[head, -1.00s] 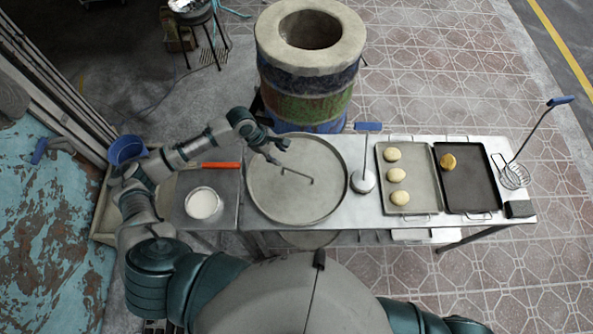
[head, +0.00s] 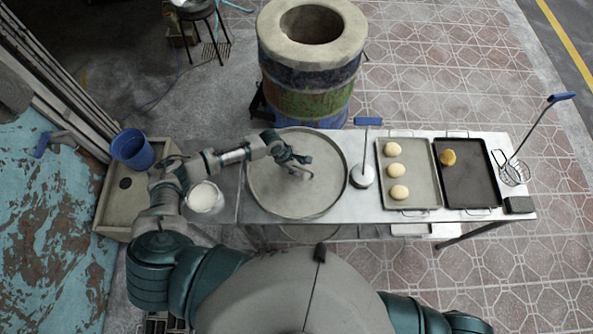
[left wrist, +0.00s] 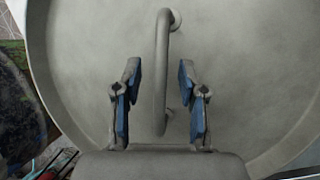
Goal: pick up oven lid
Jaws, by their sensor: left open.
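The oven lid (head: 275,198) is a large, round, grey metal disc with a raised rim, lying flat on the table. It also fills much of the left wrist view (left wrist: 235,50). Its bar handle (left wrist: 161,45) stands at the lid's middle. My left gripper (head: 302,167) is open above the lid at the handle. In the left wrist view, its blue-padded fingers (left wrist: 159,80) are spread on either side of the handle bar, with gaps on both sides. In the head view the gripper hides part of the handle. My right gripper is out of view.
The barrel oven (head: 308,75) stands open-topped behind the table. Right of the lid are a blue-handled tool (head: 363,172), a tray with dough balls (head: 421,192) and a dark tray (head: 478,187). A white bowl (head: 205,197) and blue bucket (head: 132,149) are left.

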